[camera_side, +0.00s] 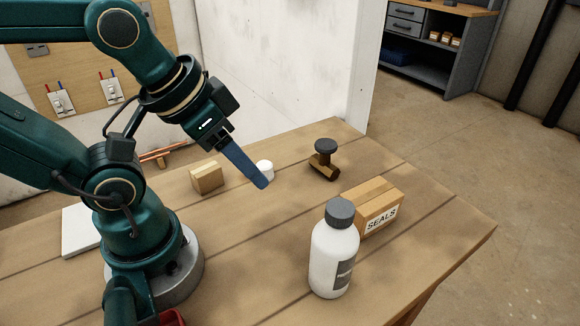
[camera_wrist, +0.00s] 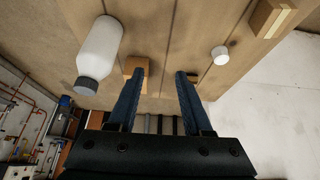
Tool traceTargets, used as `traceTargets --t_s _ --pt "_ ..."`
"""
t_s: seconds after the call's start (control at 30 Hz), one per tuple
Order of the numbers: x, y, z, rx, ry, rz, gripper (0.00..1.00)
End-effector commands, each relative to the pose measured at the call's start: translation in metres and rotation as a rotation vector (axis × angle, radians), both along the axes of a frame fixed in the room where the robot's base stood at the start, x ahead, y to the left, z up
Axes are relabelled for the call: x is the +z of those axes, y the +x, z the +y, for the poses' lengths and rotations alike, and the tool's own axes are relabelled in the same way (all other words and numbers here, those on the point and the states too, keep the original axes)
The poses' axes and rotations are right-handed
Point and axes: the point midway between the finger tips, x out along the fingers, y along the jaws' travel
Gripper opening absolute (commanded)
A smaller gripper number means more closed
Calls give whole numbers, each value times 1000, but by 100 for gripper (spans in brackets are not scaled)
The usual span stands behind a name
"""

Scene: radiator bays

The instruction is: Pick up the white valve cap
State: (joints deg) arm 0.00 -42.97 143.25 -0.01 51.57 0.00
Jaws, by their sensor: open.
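The white valve cap (camera_side: 265,166) stands on the wooden table, partly hidden behind my gripper's blue fingers in the side view. In the wrist view the cap (camera_wrist: 220,55) is to the right of the right finger, outside the gap between the fingers. My gripper (camera_side: 264,186) points down at a slant above the table, and its two fingers overlap in the side view. In the wrist view my gripper (camera_wrist: 160,74) is open, with nothing between the fingertips. The cap's height difference from the fingertips is hard to tell.
A wooden block (camera_side: 206,178) is left of the cap. A SEALS box (camera_side: 374,205) and a white bottle with a grey lid (camera_side: 334,250) stand nearer the front. A white wall (camera_side: 290,70) rises behind.

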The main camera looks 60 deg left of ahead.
Motion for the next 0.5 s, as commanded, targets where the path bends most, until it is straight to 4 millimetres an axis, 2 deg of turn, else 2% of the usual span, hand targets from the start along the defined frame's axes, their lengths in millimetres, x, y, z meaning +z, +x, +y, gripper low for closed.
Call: traceTargets --t_s 0.03,0.07,0.1,0.4,0.5 --pt "0 0 0 0 0 0 65" --pt "0 0 0 0 0 0 77" --pt "0 0 0 0 0 0 82" --pt "-1 -1 1 4 1 4 82" --pt "-3 -3 8 2 42 14 82"
